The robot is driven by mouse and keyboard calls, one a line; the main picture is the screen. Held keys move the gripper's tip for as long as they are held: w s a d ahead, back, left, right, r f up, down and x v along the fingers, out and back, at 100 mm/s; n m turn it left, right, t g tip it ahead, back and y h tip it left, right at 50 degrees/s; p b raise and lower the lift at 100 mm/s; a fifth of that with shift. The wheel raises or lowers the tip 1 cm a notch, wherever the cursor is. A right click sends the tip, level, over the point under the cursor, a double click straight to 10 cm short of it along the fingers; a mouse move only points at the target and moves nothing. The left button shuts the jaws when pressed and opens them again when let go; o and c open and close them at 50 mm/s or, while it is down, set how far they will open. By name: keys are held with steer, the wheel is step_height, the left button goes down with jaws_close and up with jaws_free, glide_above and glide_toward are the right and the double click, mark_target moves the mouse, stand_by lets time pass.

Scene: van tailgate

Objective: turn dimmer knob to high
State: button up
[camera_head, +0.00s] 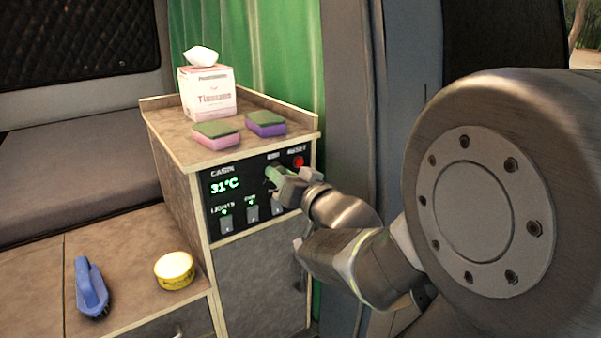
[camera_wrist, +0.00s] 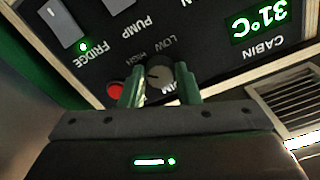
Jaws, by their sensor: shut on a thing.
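The dimmer knob (camera_wrist: 159,74) is a small grey round knob on the black control panel (camera_wrist: 215,62). In the wrist view the panel appears upside down, with LOW and HIGH printed by the knob. A faint dark mark shows on the knob's face, toward its left side. My gripper (camera_wrist: 160,88) has its two green fingers on either side of the knob, closed on it. In the head view my gripper (camera_head: 274,177) reaches the panel from the right and hides the knob.
A red reset button (camera_head: 298,162) is close beside my gripper. Rocker switches (camera_head: 252,213) with green lights lie below. The display (camera_head: 225,186) reads 31°C. Sponges (camera_head: 216,134) and a tissue box (camera_head: 207,92) stand on the cabinet top. A brush (camera_head: 90,287) and a yellow tin (camera_head: 174,270) lie lower left.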

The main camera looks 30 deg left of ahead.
steer(key=shift+f, duration=0.1)
steer(key=o, duration=1)
steer(key=shift+c, duration=0.2)
steer(key=v, duration=1.3)
steer(key=shift+d, duration=0.2)
steer(key=shift+s, duration=0.15)
